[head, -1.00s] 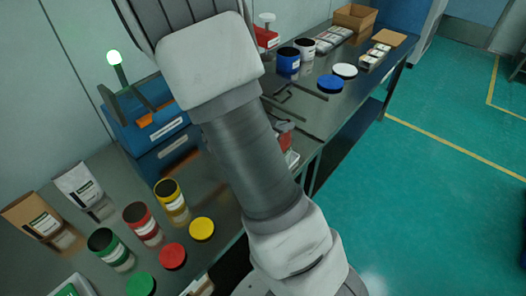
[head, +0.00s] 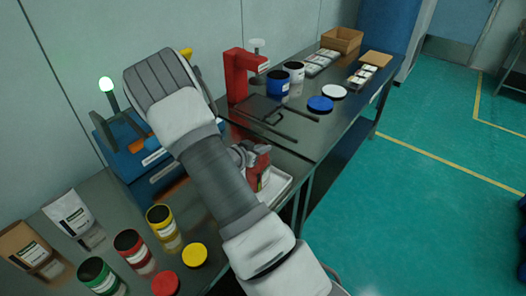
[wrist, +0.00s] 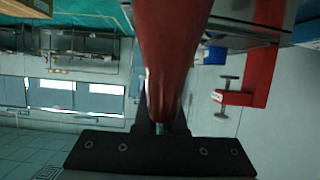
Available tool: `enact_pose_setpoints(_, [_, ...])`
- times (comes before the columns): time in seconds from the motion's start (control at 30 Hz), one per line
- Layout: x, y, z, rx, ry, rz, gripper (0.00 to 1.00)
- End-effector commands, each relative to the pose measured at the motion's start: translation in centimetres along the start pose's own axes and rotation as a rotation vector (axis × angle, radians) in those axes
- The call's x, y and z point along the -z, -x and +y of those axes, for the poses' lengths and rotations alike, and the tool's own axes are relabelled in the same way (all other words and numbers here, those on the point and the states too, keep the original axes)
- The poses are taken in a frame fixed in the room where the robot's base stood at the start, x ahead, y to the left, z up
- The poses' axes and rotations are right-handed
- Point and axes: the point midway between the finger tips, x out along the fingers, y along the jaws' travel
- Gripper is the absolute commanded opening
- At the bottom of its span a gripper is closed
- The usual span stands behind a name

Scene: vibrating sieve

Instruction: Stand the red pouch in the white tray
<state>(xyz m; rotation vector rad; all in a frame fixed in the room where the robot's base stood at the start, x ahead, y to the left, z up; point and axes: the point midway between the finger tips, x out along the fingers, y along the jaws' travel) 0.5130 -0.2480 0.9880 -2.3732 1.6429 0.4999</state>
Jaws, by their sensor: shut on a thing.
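The red pouch (head: 264,172) is upright at the white tray (head: 279,194), partly hidden behind my arm in the head view. My gripper (head: 246,154) is shut on the pouch's upper part. In the wrist view the pouch (wrist: 168,45) fills the upper middle and runs down to my dark gripper (wrist: 160,128). The tray's right and front rim show. I cannot tell whether the pouch's base touches the tray floor.
A red press (head: 240,78) stands behind the tray. Open red (head: 133,250), green (head: 98,277) and yellow (head: 162,222) jars stand in front. A blue jar (head: 278,83) stands farther back.

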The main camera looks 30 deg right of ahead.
Motion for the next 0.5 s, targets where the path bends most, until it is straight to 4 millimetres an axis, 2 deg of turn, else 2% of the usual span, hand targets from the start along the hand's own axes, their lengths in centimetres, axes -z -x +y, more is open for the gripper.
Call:
enact_pose_setpoints(0.13, [-1.15, -0.57, -0.02, -0.001, -0.001, 0.002, 0.0])
enact_pose_setpoints(0.37, [-1.35, -0.6, -0.02, 0.0, -0.002, 0.0, 0.0])
enact_pose_setpoints(0.4, [-1.4, -0.6, -0.01, 0.0, -0.001, -0.001, 0.14])
enact_pose_setpoints(0.5, [-1.39, -0.59, -0.02, 0.0, -0.001, 0.0, 0.32])
